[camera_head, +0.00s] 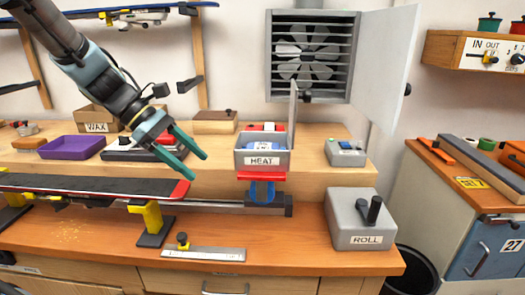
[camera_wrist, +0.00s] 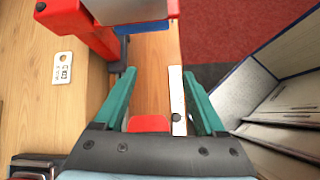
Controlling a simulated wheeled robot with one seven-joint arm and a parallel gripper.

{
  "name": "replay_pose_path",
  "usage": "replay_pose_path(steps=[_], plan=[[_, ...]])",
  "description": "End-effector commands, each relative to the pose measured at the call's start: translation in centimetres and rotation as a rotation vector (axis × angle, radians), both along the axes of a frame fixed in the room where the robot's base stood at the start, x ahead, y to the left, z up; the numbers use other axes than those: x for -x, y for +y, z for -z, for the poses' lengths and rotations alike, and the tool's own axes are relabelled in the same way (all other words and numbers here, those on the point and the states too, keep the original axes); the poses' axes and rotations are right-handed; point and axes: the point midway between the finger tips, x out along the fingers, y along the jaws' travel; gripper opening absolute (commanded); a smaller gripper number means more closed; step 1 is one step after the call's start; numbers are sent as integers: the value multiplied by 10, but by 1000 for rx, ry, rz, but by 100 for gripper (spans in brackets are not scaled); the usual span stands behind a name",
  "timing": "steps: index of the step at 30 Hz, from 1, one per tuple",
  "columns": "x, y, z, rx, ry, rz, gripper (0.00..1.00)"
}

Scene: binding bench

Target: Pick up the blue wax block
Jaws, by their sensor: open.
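A small blue piece with pale marks (camera_head: 264,146) shows inside the grey box labelled HEAT (camera_head: 262,161). It may be the blue wax block, but the box front hides its lower part. My gripper (camera_head: 195,163) is open, with its teal fingers apart and nothing between them in the head view. It hangs to the left of the HEAT box, above the bench. In the wrist view my gripper (camera_wrist: 160,76) is also open. I cannot identify the wax block in the wrist view.
A red and blue clamp (camera_head: 262,188) stands below the HEAT box. A black ski (camera_head: 90,186) lies along the bench at left. A purple tray (camera_head: 72,147) and a WAX box (camera_head: 98,119) sit on the shelf. The ROLL box (camera_head: 350,228) stands at right.

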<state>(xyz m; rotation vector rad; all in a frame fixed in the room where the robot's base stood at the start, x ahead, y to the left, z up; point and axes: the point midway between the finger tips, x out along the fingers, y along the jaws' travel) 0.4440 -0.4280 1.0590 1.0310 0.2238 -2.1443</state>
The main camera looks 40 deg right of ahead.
Motion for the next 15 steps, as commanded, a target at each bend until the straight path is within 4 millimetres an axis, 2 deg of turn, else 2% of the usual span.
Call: replay_pose_path(steps=[1,3,6,9,15], plan=[[4,-26,-18,49,98,-32,72],[9,-51,-41,100,214,-68,72],[15,-71,-61,137,312,-88,72],[23,-83,-63,147,346,-93,72],[40,-104,-48,147,345,-93,72]])
